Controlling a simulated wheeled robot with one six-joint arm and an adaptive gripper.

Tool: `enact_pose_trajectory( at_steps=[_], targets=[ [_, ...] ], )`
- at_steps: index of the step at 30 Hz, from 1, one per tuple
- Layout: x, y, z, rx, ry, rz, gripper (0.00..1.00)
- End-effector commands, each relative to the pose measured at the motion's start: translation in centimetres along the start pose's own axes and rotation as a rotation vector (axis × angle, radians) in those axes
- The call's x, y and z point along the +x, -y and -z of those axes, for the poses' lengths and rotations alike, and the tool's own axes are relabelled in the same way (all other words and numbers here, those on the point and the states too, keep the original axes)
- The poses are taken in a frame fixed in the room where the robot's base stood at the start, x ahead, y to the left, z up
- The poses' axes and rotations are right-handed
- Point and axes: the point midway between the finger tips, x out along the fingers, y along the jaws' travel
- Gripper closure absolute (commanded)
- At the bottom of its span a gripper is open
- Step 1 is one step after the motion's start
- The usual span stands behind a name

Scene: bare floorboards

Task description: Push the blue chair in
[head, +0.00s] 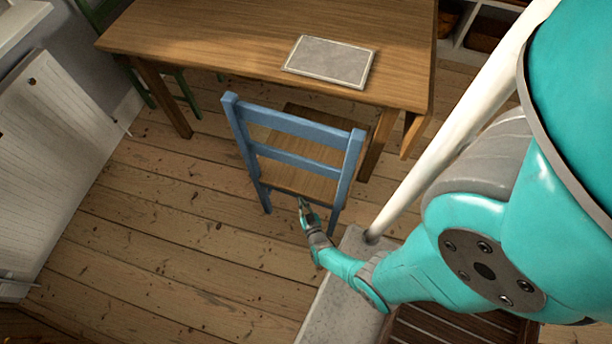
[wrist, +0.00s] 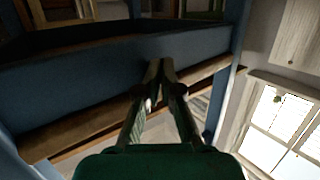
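The blue chair (head: 305,128) stands upright at the near side of the wooden table (head: 230,45), its slatted back towards me. Its brown seat shows through and beyond the back, close to the table's near edge. How far the seat reaches under the tabletop is hard to tell. My gripper (head: 303,204) is low behind the chair, near the rear edge of the seat and between the back legs. In the wrist view my gripper (wrist: 159,68) has its fingertips together, with nothing visible between them, against or very near a blue chair part (wrist: 80,82). Contact is unclear.
A grey rectangular mat (head: 330,61) lies on the table. A green chair (head: 180,85) stands at the table's left end. A white panelled piece (head: 50,160) is at the left, and shelving (head: 480,30) is at the back right. The floorboards (head: 170,235) left of the chair are clear.

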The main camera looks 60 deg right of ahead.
Motion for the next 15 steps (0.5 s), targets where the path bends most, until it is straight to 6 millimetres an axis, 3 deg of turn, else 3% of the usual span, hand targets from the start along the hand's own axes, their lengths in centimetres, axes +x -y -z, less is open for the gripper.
enact_pose_trajectory(
  at_steps=[15],
  targets=[
    [2.5,-1.6,0.7,0.002,-0.006,-0.005,1.00]
  ],
)
